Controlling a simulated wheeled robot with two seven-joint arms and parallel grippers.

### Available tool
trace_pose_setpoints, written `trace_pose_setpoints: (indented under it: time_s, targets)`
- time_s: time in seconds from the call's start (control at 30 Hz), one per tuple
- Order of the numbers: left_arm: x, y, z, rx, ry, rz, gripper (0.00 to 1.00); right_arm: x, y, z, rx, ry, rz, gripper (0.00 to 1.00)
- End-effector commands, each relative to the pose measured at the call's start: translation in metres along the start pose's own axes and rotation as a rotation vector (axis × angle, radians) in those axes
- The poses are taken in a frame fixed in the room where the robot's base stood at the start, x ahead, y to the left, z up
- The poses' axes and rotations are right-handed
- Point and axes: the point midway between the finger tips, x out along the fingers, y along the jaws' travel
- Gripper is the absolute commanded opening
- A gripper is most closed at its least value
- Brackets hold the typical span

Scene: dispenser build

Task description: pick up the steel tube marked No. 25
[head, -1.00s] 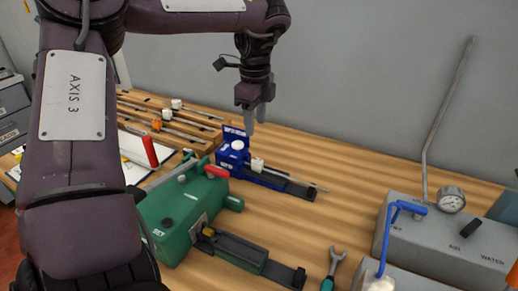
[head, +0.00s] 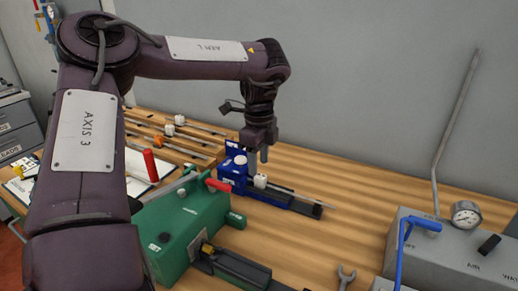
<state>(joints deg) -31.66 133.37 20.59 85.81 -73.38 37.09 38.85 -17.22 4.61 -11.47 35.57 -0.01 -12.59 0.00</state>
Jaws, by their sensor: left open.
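My left gripper (head: 258,160) points down, open, at the blue fixture (head: 233,172). Its fingertips are close to a white fitting (head: 260,181) on a thin steel tube (head: 288,191) that lies along the fixture's dark rail. I cannot tell whether the fingers touch the fitting or the tube. More steel tubes (head: 200,125), with white or orange fittings, lie in the wooden rack at the back left, partly hidden by my left arm. No number 25 is readable on any tube. My right gripper is not in view.
A green machine (head: 178,226) with red-gripped levers and a dark rail (head: 238,268) stands in front of the blue fixture. A grey box with a gauge (head: 466,213), a blue handle and a bent pipe stands at the right. A wrench (head: 346,275) lies at the front. Bare wooden bench (head: 345,190) lies between.

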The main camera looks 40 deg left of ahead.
Motion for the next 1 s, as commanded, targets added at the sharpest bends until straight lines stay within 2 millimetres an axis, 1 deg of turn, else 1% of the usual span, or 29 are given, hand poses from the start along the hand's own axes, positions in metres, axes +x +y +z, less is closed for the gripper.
trace_pose_setpoints:
  time_s: [0.03,0.1,0.23,0.4,0.63,0.67,0.9,1.0]
  targets:
    - [0.009,0.001,0.000,0.002,0.003,0.003,0.45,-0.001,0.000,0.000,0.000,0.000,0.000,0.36]
    - [0.018,0.001,0.000,0.000,0.002,0.002,0.45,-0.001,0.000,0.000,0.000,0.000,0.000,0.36]
    - [0.031,0.000,-0.001,0.002,0.002,0.001,0.45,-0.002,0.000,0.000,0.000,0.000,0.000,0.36]
    - [0.038,0.000,-0.001,0.001,0.001,-0.001,0.45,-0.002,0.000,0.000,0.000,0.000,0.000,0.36]
    - [0.038,0.000,-0.001,0.001,0.001,-0.002,0.45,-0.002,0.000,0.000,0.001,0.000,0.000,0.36]
    - [0.038,0.000,-0.001,0.001,0.001,-0.002,0.43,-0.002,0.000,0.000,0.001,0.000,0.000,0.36]
    - [0.038,0.000,-0.001,0.001,0.001,-0.002,0.11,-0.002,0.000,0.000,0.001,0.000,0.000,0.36]
    - [0.038,0.000,-0.001,0.001,0.001,-0.002,0.00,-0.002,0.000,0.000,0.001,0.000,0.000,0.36]
